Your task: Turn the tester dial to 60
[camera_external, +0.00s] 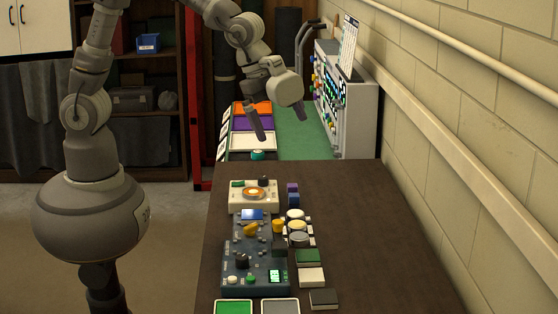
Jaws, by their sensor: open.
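A dark blue box (232,284) on the brown table looks like the tester. It carries a yellow knob (250,229), a black knob (242,260), a small lit green display (275,276) and a blue screen (252,215). A cream box (236,205) with a round orange-and-white dial (254,193) stands just behind it. I cannot tell which of these is the tester dial, and no scale marks are readable. My gripper (280,129) is open and empty, in the air beyond the cream box, with its fingers spread. It touches neither box.
Right of the boxes lie round discs (297,226), small blocks (312,277) and a purple-blue stack (293,195). Orange, purple and white trays (252,108) stand behind, near a grey panel cabinet (358,118). The table's right side is bare.

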